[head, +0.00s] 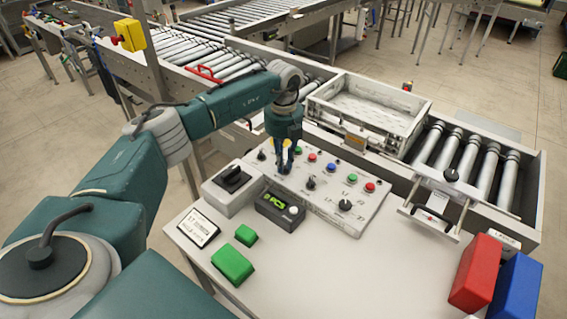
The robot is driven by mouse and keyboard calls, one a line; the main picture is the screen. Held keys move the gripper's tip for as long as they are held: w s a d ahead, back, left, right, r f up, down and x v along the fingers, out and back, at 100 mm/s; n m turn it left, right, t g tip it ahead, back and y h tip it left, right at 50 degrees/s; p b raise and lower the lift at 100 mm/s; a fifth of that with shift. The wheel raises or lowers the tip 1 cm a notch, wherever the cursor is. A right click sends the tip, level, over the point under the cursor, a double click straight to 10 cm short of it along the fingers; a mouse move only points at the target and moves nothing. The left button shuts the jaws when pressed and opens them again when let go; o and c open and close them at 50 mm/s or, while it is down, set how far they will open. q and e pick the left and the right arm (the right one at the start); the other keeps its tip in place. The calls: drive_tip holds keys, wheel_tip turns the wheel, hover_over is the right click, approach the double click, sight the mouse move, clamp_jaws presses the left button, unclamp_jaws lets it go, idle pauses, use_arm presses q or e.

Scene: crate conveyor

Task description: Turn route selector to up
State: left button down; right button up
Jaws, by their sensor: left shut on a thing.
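The white control panel (330,220) stands on the table and carries coloured buttons and black selector knobs. My left gripper (284,170) points down at the panel's left part, its fingers shut on a small knob there that they mostly hide. Two other black knobs show to the right, the middle knob (310,183) and the right knob (345,205). The labels are too small to read, so I cannot tell by label which is the route selector or where its pointer stands. My right gripper is not in view.
A grey box with a black switch (233,179) and a dark display unit (279,211) stand close by the gripper. Green blocks (232,265), a red block (475,272) and a blue block (516,288) lie on the table. A white crate (322,102) sits on the conveyor behind.

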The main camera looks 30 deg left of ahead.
use_arm(q)
drive_tip(key=m+b, duration=0.1)
drive_tip(key=m, duration=0.2)
drive_tip(key=shift+f+m, duration=0.1)
drive_tip(key=shift+m, duration=0.2)
drive_tip(key=m+b, duration=0.2)
drive_tip(key=m, duration=0.2)
drive_tip(key=shift+w+m, duration=0.15)
drive_tip(key=shift+m, duration=0.15)
drive_tip(key=m+b, duration=0.1)
drive_tip(key=m, duration=0.3)
drive_tip(key=shift+w, duration=0.1)
drive_tip(key=shift+m, duration=2)
drive_tip(key=c, duration=1.7)
unclamp_jaws()
drive_tip(key=shift+b, duration=0.3)
drive_tip(key=shift+r, duration=0.25)
